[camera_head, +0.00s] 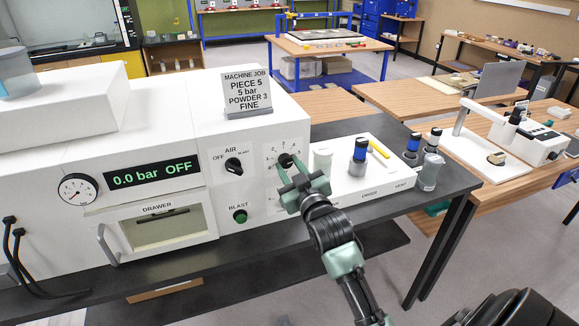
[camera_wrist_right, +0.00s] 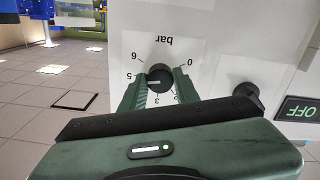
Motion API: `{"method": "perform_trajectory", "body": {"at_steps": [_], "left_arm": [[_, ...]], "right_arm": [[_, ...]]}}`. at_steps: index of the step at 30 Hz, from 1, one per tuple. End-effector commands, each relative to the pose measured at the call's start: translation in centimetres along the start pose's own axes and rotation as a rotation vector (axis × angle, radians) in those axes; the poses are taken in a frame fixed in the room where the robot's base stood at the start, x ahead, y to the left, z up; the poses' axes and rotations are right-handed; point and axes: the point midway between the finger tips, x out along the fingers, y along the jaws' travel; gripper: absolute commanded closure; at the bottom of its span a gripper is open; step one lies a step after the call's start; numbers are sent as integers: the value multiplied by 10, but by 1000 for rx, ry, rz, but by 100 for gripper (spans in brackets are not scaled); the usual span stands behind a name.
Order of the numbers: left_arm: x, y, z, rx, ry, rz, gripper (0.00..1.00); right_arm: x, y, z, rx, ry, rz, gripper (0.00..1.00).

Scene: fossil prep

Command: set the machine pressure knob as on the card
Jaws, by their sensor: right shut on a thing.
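The white blasting machine has a black pressure knob (camera_head: 286,160) on its front panel, inside a printed number scale. My right gripper (camera_head: 302,187) is shut on this knob, with one finger on each side. The right wrist view shows the knob (camera_wrist_right: 160,76) upside down, between the green fingers (camera_wrist_right: 158,92). A pale pointer mark on it faces left, toward the 5; part of the scale is hidden by the fingers. The card (camera_head: 246,92) on top reads "PIECE 5, 5 bar, POWDER 3, FINE". The display (camera_head: 152,175) reads "0.0 bar OFF". My left gripper is not in view.
The AIR knob (camera_head: 233,165) and green BLAST button (camera_head: 240,216) sit left of the pressure knob. A dial gauge (camera_head: 77,190) and drawer (camera_head: 163,227) are further left.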

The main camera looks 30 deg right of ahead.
Motion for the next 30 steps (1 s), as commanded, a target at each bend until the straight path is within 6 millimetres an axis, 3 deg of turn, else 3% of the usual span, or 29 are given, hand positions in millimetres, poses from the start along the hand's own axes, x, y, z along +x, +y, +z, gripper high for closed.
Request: {"method": "perform_trajectory", "body": {"at_steps": [13,14,16,26,30], "left_arm": [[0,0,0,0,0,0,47],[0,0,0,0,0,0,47],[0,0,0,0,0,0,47],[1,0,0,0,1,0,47],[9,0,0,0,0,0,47]], "right_arm": [[0,-1,2,11,-6,-2,100],[0,-1,2,11,-6,-2,67],[0,-1,2,10,-5,-2,47],[-1,-1,1,10,-2,-1,47],[-15,-1,4,9,-2,-1,47]]}}
